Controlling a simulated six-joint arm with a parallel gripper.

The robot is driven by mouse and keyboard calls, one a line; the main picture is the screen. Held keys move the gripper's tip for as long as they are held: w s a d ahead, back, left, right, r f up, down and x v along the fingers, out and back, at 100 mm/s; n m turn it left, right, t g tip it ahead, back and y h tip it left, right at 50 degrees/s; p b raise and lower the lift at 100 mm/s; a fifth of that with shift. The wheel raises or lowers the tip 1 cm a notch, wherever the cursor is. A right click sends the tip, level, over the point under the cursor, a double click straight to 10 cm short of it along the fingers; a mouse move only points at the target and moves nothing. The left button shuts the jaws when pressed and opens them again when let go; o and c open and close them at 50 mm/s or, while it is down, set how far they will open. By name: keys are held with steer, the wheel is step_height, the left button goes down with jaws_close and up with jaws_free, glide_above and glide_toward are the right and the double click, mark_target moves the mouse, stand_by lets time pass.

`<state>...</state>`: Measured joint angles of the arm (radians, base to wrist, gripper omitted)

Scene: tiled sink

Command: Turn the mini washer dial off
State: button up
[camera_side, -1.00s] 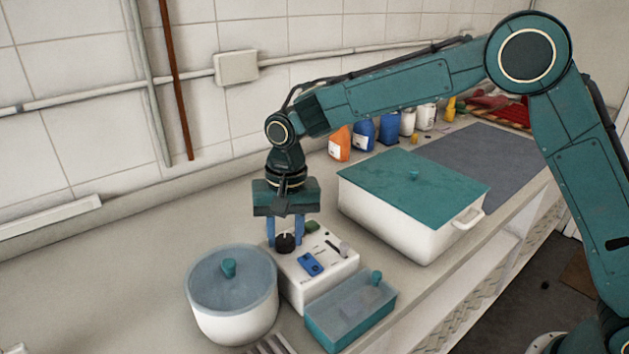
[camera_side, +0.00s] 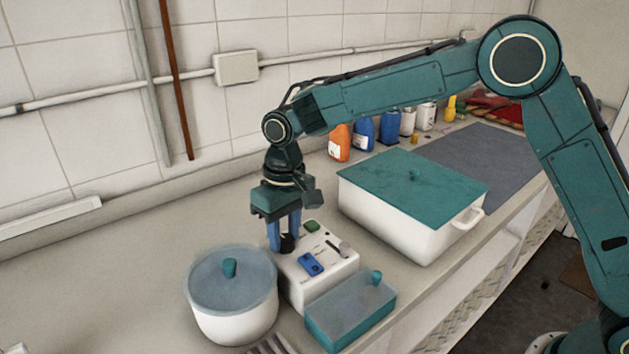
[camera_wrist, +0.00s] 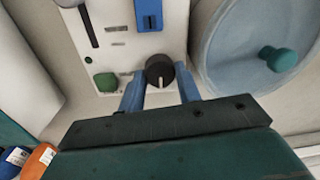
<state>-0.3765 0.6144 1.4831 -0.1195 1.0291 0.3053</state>
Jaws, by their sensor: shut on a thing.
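The mini washer (camera_side: 318,268) is a white box with a control panel on top. Its black round dial (camera_side: 288,243) sits at the panel's back left corner in the side view. In the wrist view the dial (camera_wrist: 159,71) shows a pale pointer line toward the bottom of the picture. My gripper (camera_side: 283,240) points down with its blue fingers on either side of the dial. In the wrist view my gripper (camera_wrist: 160,88) is shut on the dial. The panel also has a green button (camera_side: 312,226), a blue switch (camera_side: 311,264) and a dark slider slot (camera_wrist: 88,25).
A round white pot (camera_side: 232,310) with a grey-blue lid stands close to the left of the washer. A teal box (camera_side: 350,325) is in front. A large white pot (camera_side: 390,222) with a teal lid stands at the right. Bottles (camera_side: 364,134) line the wall.

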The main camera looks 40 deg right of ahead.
mark_target(288, 235)
steer(key=shift+r, duration=0.1)
stand_by(0.4)
steer(key=o, duration=1)
steer(key=shift+c, duration=0.2)
step_height(288, 235, up, 14)
steer(key=shift+d, duration=0.4)
steer(key=shift+w, duration=0.1)
